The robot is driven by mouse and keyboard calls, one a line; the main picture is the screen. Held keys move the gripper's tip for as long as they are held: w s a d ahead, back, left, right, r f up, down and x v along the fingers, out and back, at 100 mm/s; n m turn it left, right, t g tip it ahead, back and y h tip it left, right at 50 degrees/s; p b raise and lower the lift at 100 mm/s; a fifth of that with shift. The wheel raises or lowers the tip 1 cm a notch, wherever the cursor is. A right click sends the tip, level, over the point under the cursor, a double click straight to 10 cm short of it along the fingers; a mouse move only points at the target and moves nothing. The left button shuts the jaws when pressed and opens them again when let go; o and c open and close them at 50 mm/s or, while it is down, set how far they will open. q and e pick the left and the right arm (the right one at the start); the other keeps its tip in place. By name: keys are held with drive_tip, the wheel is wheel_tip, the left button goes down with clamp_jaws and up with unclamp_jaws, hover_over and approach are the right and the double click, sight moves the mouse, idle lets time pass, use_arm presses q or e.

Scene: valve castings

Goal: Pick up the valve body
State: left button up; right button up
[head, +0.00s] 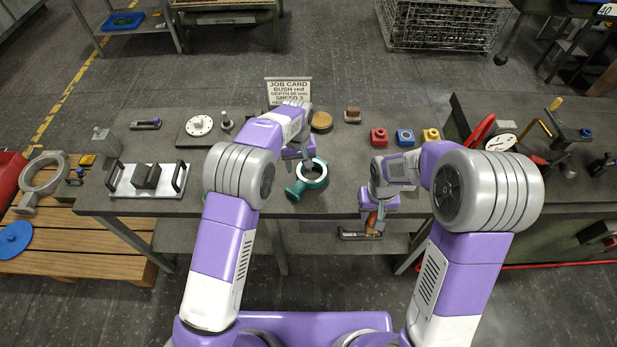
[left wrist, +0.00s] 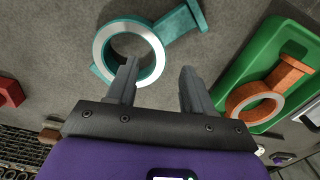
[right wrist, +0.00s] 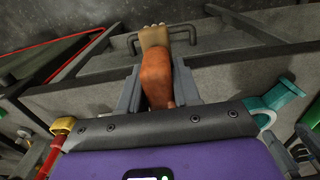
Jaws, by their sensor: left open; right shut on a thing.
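A teal valve body (head: 296,190), a ring with a pale machined face and a flanged stub, lies on the workbench (head: 340,165) near its front edge. It also shows in the left wrist view (left wrist: 158,62). My left gripper (head: 304,160) is open at its far rim; in the left wrist view one finger overlaps the ring, and I cannot tell whether they touch. An orange casting of similar shape (left wrist: 277,80) lies in a green tray (left wrist: 238,75), hidden in the head view. My right gripper (head: 376,207) is shut on an orange-brown handled thing with a pale end (right wrist: 157,75), beyond the bench front.
A job card (head: 288,91) stands at the back. A plate with two handles (head: 148,180) is at the left. A lower shelf (head: 318,243) lies beneath the bench.

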sight(302, 183)
use_arm(q)
drive_tip(key=f, duration=0.1)
drive_tip(key=f+b, duration=0.1)
drive_tip(key=f, duration=0.3)
drive_tip(key=shift+s+d+f, duration=0.1)
drive_tip(key=shift+d+f, duration=0.05)
drive_tip(key=shift+d, duration=0.1)
clamp_jaws()
drive_tip(key=shift+s, duration=0.1)
idle(1.0)
